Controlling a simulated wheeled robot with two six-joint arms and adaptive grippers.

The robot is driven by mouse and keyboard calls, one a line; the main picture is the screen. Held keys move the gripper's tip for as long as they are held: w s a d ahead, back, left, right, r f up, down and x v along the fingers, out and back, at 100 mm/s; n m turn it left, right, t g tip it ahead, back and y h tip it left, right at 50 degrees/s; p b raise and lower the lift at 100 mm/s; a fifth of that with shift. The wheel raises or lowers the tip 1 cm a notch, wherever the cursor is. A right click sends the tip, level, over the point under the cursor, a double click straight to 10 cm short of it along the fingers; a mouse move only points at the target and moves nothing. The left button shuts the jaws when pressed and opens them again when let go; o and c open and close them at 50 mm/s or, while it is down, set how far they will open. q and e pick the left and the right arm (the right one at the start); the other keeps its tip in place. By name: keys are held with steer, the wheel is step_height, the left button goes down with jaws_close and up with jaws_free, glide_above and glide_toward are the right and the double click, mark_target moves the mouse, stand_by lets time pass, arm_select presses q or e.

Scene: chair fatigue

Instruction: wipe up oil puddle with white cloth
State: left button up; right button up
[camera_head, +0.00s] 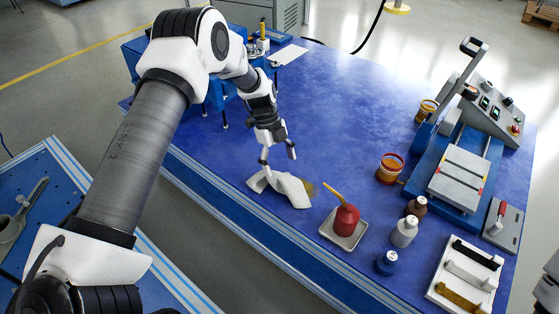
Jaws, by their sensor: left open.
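The white cloth (282,188) lies crumpled on the blue table near its front edge. A small brownish oil puddle (309,187) shows at the cloth's right end; the cloth may hide part of it. My left gripper (277,157) is open and points down just above the cloth, with its fingers apart. One fingertip is close to the cloth's upper edge; I cannot tell whether it touches. My right gripper is not in view.
A red oil can (346,219) stands on a small tray (328,232) right of the cloth. Several bottles and jars, a blue press device (455,172) and a control box (497,112) fill the table's right side. The table's middle is clear.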

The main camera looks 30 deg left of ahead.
arm_select(q)
steer(key=shift+f, duration=0.1)
jaws_close()
stand_by(0.3)
steer(key=shift+f, duration=0.1)
